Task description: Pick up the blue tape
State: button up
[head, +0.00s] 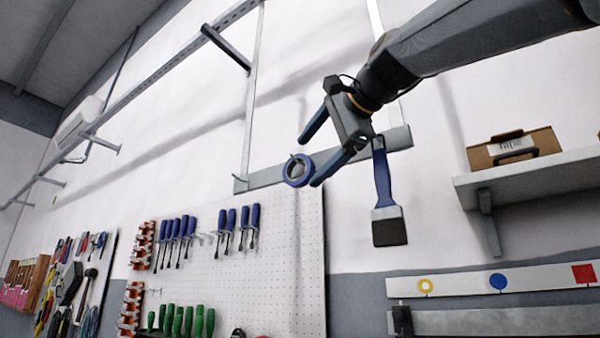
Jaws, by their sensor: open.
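The blue tape (287,172) is a small roll with a blue rim and a pale centre. It appears to hang on a peg on the grey rail (262,179) on the white wall, above the pegboard. My gripper (309,162) is open and empty, coming in from the upper right. Its upper finger is above the roll in the picture. Its lower fingertip is just right of the roll, very close to its right edge. I cannot tell from this one view whether they touch or how far apart they are in depth.
A blue-handled brush (384,190) hangs just right of my gripper. A shelf (530,170) holds a cardboard box (537,143) labelled Tape. The pegboard (285,270) below carries blue-handled (187,227) and green-handled tools (188,320). A strip with coloured shapes (460,287) is lower right.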

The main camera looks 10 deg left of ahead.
aim_at(299, 171)
jog(key=shift+p+x, duration=1.4)
jog(key=shift+x, duration=1.8)
jog(key=shift+s+f, duration=0.1)
jog(key=c, duration=1.1)
